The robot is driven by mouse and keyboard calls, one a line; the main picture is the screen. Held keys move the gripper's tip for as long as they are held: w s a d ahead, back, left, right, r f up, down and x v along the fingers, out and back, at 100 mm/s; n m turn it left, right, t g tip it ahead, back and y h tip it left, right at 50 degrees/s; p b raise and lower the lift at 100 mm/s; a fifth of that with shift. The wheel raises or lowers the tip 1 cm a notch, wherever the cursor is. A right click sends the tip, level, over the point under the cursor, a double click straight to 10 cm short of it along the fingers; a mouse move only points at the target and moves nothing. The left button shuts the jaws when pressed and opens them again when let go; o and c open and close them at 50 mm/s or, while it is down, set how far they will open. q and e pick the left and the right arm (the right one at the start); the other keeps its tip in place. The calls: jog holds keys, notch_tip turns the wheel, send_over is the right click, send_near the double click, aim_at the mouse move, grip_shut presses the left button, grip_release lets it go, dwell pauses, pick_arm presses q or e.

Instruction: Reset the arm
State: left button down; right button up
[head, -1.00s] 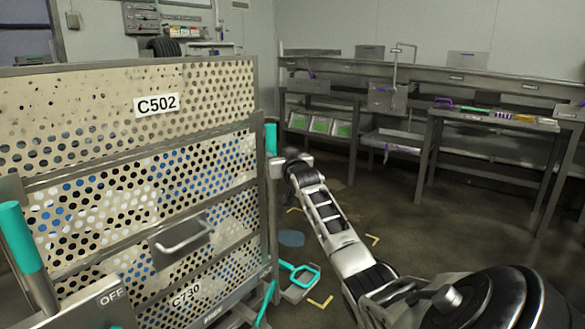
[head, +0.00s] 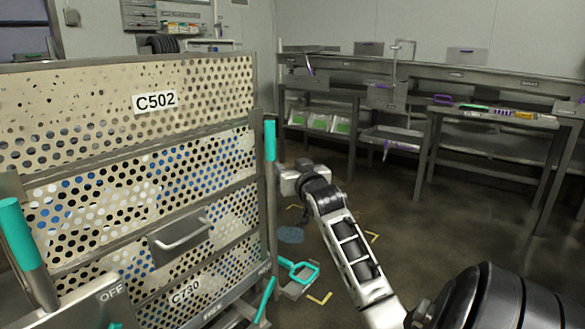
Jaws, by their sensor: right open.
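My right arm comes in from the lower right, and its gripper (head: 291,178) is at the far end, beside the right edge of the perforated cart. The gripper shows small and its fingers are hard to make out; I see nothing held in it. The perforated cart (head: 90,98), labelled C502 above and C730 below, fills the left side. A teal upright handle (head: 270,141) stands at its right edge, just left of my right gripper. My left gripper is not in view.
A steel workbench (head: 480,118) with small items runs along the back wall. A teal-framed pedal (head: 299,272) and yellow floor marks (head: 320,298) lie low beside the cart. Another teal handle (head: 18,235) is at the left edge. The floor at the right is open.

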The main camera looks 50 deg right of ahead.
dwell(0.3)
jog(key=s+a+f+n+g+y, duration=0.1)
jog(key=s+a+f+n+y, duration=0.2)
jog(key=a+f, duration=0.8)
jog(key=a+f+n+y, duration=0.45)
jog(key=a+f, duration=0.55)
jog(key=a, duration=0.3)
jog(key=s+a+f+g+y, duration=0.1)
jog(key=s+a+f+y, duration=0.2)
jog(key=s+a, duration=0.5)
jog(key=s+a+f+n+g+y, duration=0.1)
jog(key=s+a, duration=0.6)
jog(key=a, duration=0.7)
notch_tip(320, 180, down, 3)
jog(key=shift+s+a+r+g+y+p, duration=0.1)
jog(key=shift+s+a+g+y+p, duration=0.4)
jog(key=shift+y, duration=0.55)
